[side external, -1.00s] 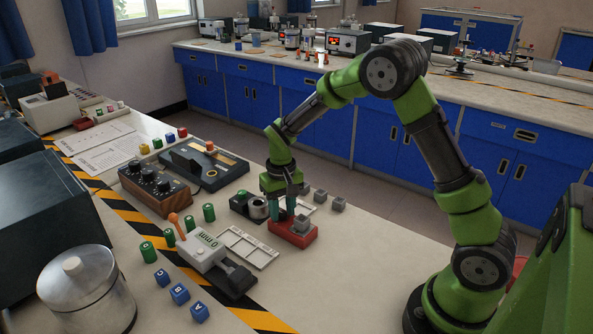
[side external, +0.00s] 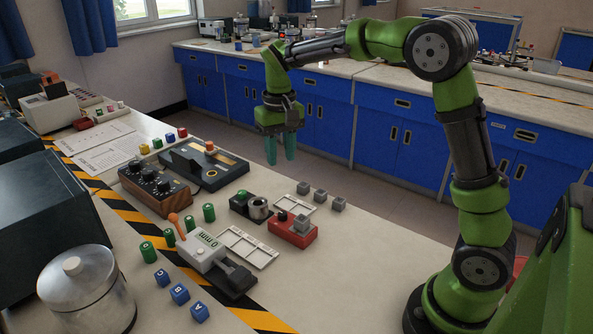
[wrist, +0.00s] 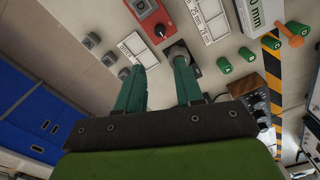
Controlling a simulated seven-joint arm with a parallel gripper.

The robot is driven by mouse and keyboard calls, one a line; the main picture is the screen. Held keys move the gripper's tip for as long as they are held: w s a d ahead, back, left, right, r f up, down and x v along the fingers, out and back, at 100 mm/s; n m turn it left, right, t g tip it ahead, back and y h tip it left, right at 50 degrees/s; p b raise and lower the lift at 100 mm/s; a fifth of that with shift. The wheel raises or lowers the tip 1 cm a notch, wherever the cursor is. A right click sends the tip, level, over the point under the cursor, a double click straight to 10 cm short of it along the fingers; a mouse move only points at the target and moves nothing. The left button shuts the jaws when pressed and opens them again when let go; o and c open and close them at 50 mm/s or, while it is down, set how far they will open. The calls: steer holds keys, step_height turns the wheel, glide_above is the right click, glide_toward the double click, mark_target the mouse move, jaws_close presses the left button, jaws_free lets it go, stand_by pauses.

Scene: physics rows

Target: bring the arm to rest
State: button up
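My gripper (side external: 281,150) is raised well above the bench in the side view, fingers pointing down. Its two teal fingers stand apart with nothing between them; they also show apart in the wrist view (wrist: 158,75). Below it on the bench are a red block device (side external: 292,232) with a grey cube (side external: 301,223) on it, and a dark device with a metal cylinder (side external: 258,208). The gripper touches none of them.
Several grey cubes (side external: 320,196) sit by a white tray. A white slotted tray (side external: 248,247), a gauge with an orange lever (side external: 207,250), green cylinders (side external: 209,212) and blue lettered cubes (side external: 180,293) stand further left. The bench's front right is clear.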

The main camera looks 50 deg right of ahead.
steer(key=shift+r, duration=0.35)
steer(key=s+a+r+t+y, duration=0.1)
steer(key=s+a+r+t, duration=0.1)
steer(key=s, duration=0.8)
steer(key=s+a+r+t+y, duration=0.1)
steer(key=s+a+t, duration=0.3)
steer(key=s, duration=0.6)
steer(key=shift+a+r+n+t, duration=0.3)
steer(key=shift+a+r+t, duration=0.1)
steer(key=shift+t, duration=0.2)
